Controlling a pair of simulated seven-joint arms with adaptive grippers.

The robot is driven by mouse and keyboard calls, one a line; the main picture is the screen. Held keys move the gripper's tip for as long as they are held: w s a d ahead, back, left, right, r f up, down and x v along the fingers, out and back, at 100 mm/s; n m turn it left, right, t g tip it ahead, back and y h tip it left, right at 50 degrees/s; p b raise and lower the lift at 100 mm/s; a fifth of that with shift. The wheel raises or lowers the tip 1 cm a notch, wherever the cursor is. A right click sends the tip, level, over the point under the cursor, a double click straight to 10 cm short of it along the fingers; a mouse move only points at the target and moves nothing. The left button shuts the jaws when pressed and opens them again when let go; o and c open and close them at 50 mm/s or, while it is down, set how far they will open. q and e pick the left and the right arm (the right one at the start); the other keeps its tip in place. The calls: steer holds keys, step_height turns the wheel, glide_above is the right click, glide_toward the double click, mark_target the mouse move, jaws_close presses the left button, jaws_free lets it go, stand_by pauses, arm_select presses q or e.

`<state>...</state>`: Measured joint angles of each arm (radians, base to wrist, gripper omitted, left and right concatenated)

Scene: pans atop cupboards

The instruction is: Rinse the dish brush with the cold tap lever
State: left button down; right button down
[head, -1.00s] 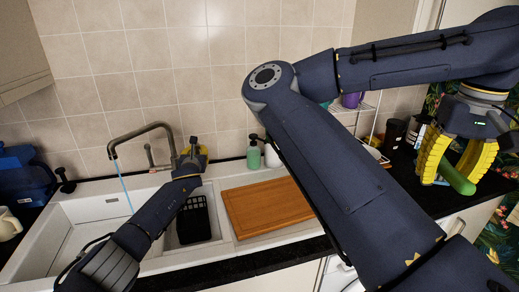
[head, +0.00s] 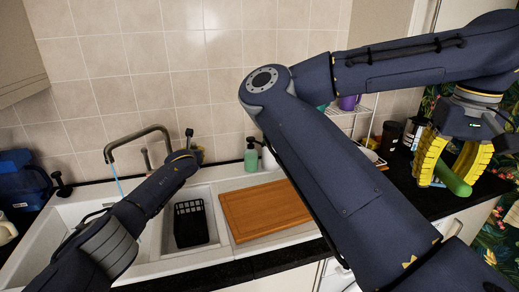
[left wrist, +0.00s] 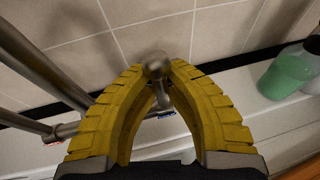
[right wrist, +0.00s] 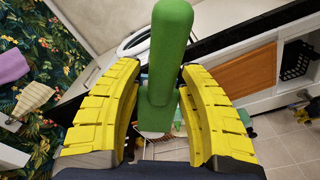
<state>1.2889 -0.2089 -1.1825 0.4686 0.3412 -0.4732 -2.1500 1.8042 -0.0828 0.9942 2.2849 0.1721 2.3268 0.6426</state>
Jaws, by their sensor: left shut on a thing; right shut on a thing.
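The green dish brush (right wrist: 170,50) is in my right gripper (head: 448,168), held in the air at the far right, away from the sink. The gripper is shut on it; in the head view its green part (head: 453,181) sticks out below the fingers. My left gripper (left wrist: 155,80) is shut on the metal cold tap lever (left wrist: 157,62), with a blue mark at its base. In the head view the arm mostly hides this gripper. The bent tap spout (head: 138,133) stands at the sink's back, and a thin blue water stream (head: 117,180) falls from it.
The white sink (head: 150,262) has a black basket (head: 190,224) in its small basin. A wooden board (head: 262,208) lies to its right. A green soap bottle (head: 251,155) stands behind. Dark cups (head: 391,138) stand on the black counter near my right gripper.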

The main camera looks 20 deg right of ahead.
arm_select(q)
steer(key=c, duration=1.4)
jaws_free()
steer(key=shift+s, duration=0.15)
steer(key=shift+v, duration=5.8)
steer(key=shift+a, duration=0.1)
steer(key=shift+c, duration=0.2)
